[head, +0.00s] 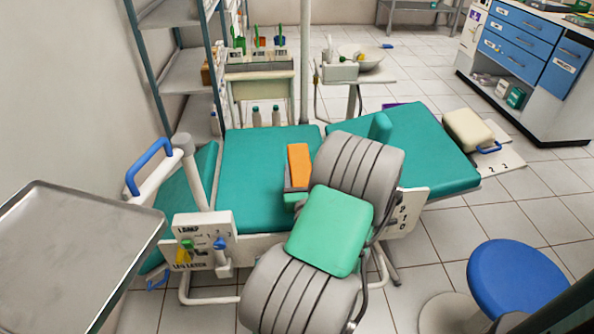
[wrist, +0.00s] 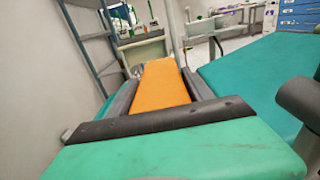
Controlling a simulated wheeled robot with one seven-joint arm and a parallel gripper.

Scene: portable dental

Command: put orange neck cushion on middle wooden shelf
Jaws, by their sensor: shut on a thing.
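The orange neck cushion (head: 299,165) is a flat orange block, held above the teal seat of the dental chair (head: 262,160). In the wrist view the cushion (wrist: 162,84) lies between the two dark fingers of my gripper (wrist: 160,88), which is shut on it. In the head view my gripper (head: 297,189) is mostly hidden behind my grey and green arm. A tall rack with blue-grey posts and pale shelves (head: 184,73) stands at the left wall. It also shows in the wrist view (wrist: 88,37). I cannot tell which shelf is wooden. The cushion is apart from the rack.
A metal tray (head: 70,240) is at front left, with a white post and blue handle (head: 150,168) beside it. A small cart with bottles (head: 258,85) and a basin stand (head: 355,72) stand behind the chair. A blue stool (head: 515,278) is at right. Tiled floor is open at back right.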

